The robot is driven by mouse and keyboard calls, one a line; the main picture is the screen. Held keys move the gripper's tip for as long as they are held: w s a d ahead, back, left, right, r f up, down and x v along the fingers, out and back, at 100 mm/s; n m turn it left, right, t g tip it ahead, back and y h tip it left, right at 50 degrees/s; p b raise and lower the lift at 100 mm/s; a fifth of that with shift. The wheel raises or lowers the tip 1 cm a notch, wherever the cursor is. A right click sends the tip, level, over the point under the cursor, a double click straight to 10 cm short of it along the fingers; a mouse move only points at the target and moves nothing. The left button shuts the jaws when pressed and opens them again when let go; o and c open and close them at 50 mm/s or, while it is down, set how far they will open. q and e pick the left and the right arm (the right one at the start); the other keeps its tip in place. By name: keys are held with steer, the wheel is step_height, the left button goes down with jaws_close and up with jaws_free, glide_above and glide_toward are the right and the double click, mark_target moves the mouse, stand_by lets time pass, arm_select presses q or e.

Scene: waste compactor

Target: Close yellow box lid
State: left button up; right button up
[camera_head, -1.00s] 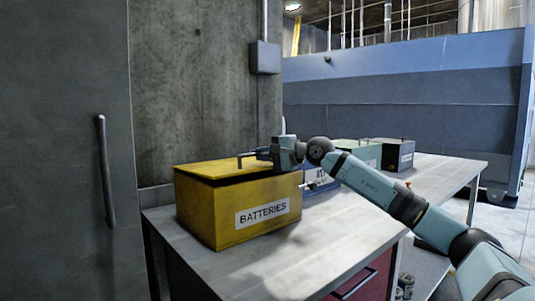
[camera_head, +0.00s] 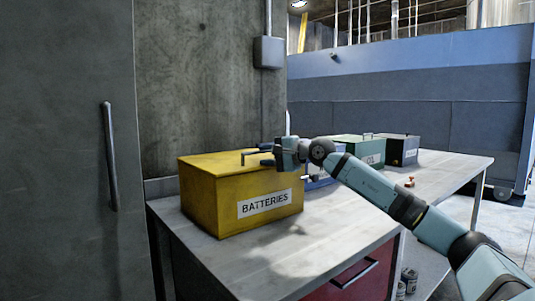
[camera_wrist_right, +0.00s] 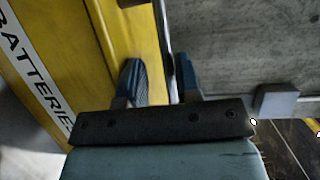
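The yellow box (camera_head: 225,208), labelled BATTERIES, stands on the table against the concrete wall. Its lid (camera_head: 215,163) lies flat on top, and no gap shows along the front edge. A thin dark handle (camera_head: 247,154) rises from the lid. My right gripper (camera_head: 266,156) is above the right part of the lid, beside the handle. In the right wrist view, the two blue fingers (camera_wrist_right: 161,82) are apart, with a thin dark bar running between them. Whether they touch the handle cannot be told. My left gripper is not in view.
A blue box (camera_head: 318,182), a green box (camera_head: 355,149) and a dark box (camera_head: 398,149) stand further back on the table (camera_head: 300,255). The table's front is clear. A grey door (camera_head: 65,150) is at left.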

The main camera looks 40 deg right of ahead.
steer(key=shift+f, duration=0.15)
arm_select(q)
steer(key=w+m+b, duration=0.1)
steer(key=b, duration=0.1)
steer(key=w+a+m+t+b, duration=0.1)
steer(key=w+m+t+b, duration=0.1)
steer(key=b, duration=0.1)
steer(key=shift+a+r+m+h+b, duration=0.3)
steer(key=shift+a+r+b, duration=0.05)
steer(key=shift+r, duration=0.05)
arm_select(e)
steer(key=v, duration=1.4)
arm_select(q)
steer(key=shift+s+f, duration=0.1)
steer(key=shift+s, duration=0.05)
arm_select(e)
steer(key=shift+w, duration=0.15)
